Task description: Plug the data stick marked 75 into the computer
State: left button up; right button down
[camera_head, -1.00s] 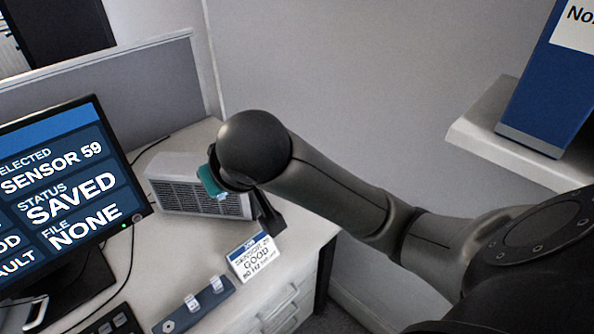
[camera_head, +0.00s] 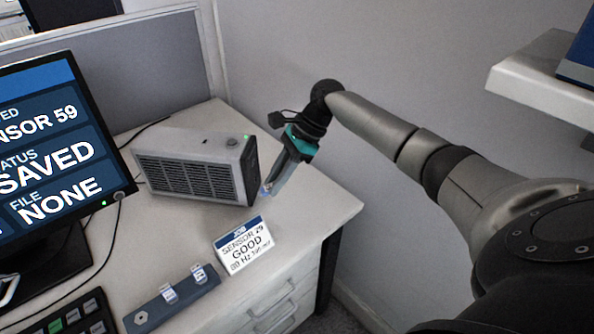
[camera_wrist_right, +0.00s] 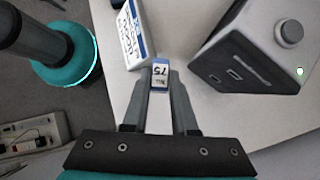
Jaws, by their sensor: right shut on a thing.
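My right gripper (camera_head: 270,186) is shut on the data stick marked 75 (camera_wrist_right: 159,77), which has a white label and a blue edge. The label reads upside down in the right wrist view. The gripper points down above the desk, just right of the computer (camera_head: 190,168), a grey vented box with a green light. In the right wrist view the computer (camera_wrist_right: 235,66) shows two slots in its dark end face. The stick is apart from these slots, to their left in that view. My left gripper is not in view.
A blue-grey holder (camera_head: 172,303) with two labelled sticks lies nearer. The monitor (camera_head: 60,150) stands left. A wall shelf (camera_head: 535,88) is at right.

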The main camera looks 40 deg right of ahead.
jog(key=w+d+m+t+b, duration=0.2)
jog(key=d+m+t, duration=0.3)
jog(key=d+m, duration=0.15)
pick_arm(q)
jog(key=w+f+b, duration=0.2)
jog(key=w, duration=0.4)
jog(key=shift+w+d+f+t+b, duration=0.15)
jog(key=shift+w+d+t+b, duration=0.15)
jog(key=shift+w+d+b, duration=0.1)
pick_arm(e)
jog(key=shift+w+a+f, duration=0.1)
jog(key=shift+w+a, duration=0.25)
jog(key=shift+w, duration=0.35)
jog(key=shift+w+a+f, duration=0.15)
jog(key=shift+w+a, duration=0.25)
jog(key=shift+w, duration=0.25)
jog(key=shift+w+a+f, duration=0.1)
jog(key=shift+w+a, duration=0.25)
jog(key=shift+w, duration=0.35)
pick_arm(q)
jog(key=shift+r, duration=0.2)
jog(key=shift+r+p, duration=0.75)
jog(key=shift+p, duration=0.2)
pick_arm(e)
jog(key=shift+w+a+r, duration=0.15)
jog(key=shift+a, duration=0.05)
